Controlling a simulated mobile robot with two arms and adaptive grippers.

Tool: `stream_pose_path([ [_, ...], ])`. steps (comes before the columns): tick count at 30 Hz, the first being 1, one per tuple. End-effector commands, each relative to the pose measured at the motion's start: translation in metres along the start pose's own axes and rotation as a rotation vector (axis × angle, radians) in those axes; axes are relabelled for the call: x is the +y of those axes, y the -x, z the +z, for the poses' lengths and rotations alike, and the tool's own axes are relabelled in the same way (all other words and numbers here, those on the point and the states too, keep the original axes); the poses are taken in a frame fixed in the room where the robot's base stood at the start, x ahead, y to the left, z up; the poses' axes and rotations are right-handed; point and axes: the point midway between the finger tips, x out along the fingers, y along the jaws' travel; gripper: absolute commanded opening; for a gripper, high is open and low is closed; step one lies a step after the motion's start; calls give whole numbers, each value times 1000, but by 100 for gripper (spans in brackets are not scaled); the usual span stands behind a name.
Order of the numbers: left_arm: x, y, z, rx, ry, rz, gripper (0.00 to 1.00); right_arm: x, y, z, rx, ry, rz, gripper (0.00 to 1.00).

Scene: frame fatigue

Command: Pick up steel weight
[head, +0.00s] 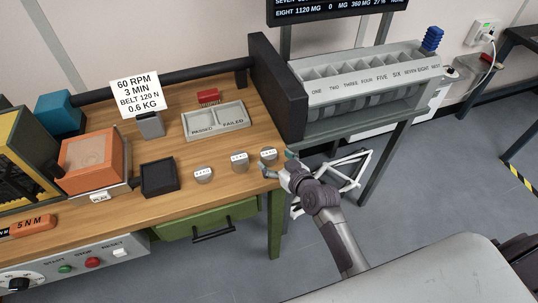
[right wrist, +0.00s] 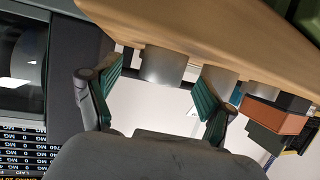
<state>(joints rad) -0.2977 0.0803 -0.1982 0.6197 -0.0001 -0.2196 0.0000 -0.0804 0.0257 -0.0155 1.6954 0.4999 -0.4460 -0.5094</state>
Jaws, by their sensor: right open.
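Several small steel weights with white labels stand in a row near the front edge of the wooden bench. In the head view they are a left one (head: 203,175), a middle one (head: 239,161) and a right one (head: 268,156). My right gripper (head: 278,164) is open at the bench edge, right beside the right weight. In the right wrist view, tilted over, a grey weight (right wrist: 163,64) shows between the open fingers (right wrist: 160,84), with no visible grip on it. Another weight (right wrist: 218,78) is partly behind one finger. My left gripper is not in view.
A grey tray marked PASSED and FAILED (head: 216,132) lies behind the weights. A black tray (head: 159,190) and an orange box (head: 95,158) stand to the left. A numbered rack (head: 372,75) stands behind the right end. Open floor lies to the right.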

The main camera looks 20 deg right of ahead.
Motion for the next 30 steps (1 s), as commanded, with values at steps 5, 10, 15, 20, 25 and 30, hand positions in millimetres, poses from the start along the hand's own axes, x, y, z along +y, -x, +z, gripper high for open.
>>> stream_pose_path([
  [5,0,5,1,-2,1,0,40,-3,-26,-2,1,-2,0,82],
  [10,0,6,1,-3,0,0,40,-3,-36,-1,0,-1,1,82],
  [15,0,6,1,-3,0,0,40,-3,-35,-1,0,-1,1,82],
  [20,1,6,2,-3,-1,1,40,-3,-35,-1,0,-1,1,57],
  [25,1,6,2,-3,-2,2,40,-3,-35,-1,0,-1,1,29],
  [30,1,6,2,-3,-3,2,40,-3,-35,-1,0,-1,1,1],
])
